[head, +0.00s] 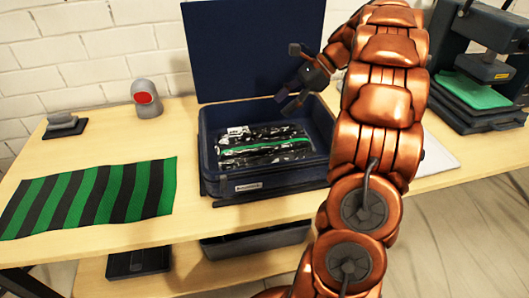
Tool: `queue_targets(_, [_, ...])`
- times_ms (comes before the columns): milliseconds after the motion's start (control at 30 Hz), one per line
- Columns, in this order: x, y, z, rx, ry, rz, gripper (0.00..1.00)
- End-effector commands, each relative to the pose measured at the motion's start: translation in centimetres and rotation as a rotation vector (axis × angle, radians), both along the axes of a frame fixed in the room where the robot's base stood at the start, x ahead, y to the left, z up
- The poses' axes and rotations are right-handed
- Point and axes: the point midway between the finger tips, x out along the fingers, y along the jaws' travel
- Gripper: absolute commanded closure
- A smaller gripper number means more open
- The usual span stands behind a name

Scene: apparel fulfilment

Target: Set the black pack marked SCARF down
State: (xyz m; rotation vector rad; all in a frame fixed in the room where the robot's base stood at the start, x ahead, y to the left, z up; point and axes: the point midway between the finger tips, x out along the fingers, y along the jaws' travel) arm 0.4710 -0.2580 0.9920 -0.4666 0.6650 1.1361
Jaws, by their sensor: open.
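A black pack (262,150) with a white tag and a green stripe lies flat inside an open dark blue case (270,184). Its marking is too small to read, so I cannot tell if it says SCARF. The case's lid (252,45) stands upright behind it. My gripper (290,77) is open and empty above the right rear part of the case, apart from the pack. My copper arm hides the right side of the case.
A green-and-black striped cloth (95,198) lies on the wooden table at left. A grey object with a red face (146,98) and a small dark block (64,124) stand behind. A press with a green pad (474,90) stands at right. A dark bin (255,243) sits below.

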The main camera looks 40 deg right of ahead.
Motion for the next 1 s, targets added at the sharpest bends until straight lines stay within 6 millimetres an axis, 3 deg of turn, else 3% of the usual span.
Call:
queue_targets(100, [0.1, -1.2, -0.2, 0.015, 0.001, -0.028, 0.40])
queue_targets(267, [0.1, -1.2, -1.5, 0.023, 0.005, -0.032, 0.40])
queue_targets(667, [0.0, -1.2, -8.5, 0.023, 0.008, -0.033, 0.40])
queue_targets(1000, [0.8, 0.7, -10.0, 0.020, 0.004, -0.030, 0.40])
